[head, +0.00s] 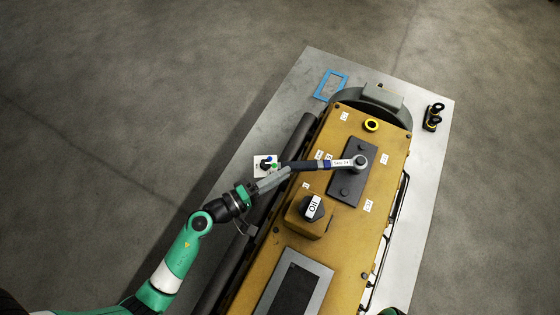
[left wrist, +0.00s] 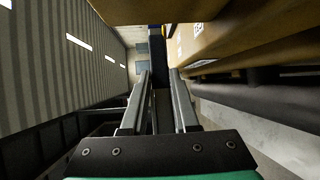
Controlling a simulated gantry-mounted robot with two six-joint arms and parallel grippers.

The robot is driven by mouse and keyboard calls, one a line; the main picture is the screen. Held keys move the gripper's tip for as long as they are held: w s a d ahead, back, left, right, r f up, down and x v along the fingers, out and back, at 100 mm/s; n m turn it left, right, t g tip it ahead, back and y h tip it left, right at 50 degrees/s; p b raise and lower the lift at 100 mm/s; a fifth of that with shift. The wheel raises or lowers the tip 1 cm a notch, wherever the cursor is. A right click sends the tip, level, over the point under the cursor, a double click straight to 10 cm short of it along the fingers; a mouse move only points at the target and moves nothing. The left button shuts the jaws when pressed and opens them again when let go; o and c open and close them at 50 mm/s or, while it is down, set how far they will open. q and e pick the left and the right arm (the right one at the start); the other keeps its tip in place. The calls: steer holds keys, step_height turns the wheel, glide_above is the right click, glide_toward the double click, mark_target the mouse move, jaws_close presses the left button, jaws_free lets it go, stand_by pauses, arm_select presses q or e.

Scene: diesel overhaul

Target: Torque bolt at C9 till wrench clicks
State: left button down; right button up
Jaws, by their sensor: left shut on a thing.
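The torque wrench (head: 308,165) has a dark handle, a blue band and a silver head. It lies roughly level across the ochre engine (head: 345,125). Its round head sits over the upper part of a dark plate (head: 345,190) on the engine top and hides whatever is beneath it. My left gripper (head: 286,171) is shut on the handle's left end, beside the engine's left edge. In the left wrist view the two fingers (left wrist: 162,85) point at the dark handle (left wrist: 157,45). The small white labels are too small to read, so I cannot tell which is C9. My right gripper is not in view.
A black cap marked OIL (head: 311,207) stands on the engine below the wrench.

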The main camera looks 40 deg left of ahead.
mark_target(279, 163)
arm_select(q)
steer(key=shift+w+a, duration=0.1)
stand_by(0.3)
steer(key=shift+w+a+f, duration=0.1)
steer(key=shift+w+a, duration=0.1)
steer(key=shift+a, duration=0.05)
steer(key=shift+w, duration=0.1)
steer(key=shift+w+a+b, duration=0.25)
steer(key=shift+a+b, duration=0.05)
steer(key=shift+b, duration=0.1)
stand_by(0.4)
steer(key=shift+w+a+m+h+b, duration=0.3)
steer(key=shift+w+a+h+b, duration=0.05)
steer(key=shift+h+b, duration=0.05)
steer(key=shift+w+a+g+h+b, duration=0.2)
steer(key=shift+w+g+h+b, duration=0.1)
steer(key=shift+b, duration=0.1)
steer(key=shift+a+m, duration=0.1)
steer(key=shift+m, duration=0.2)
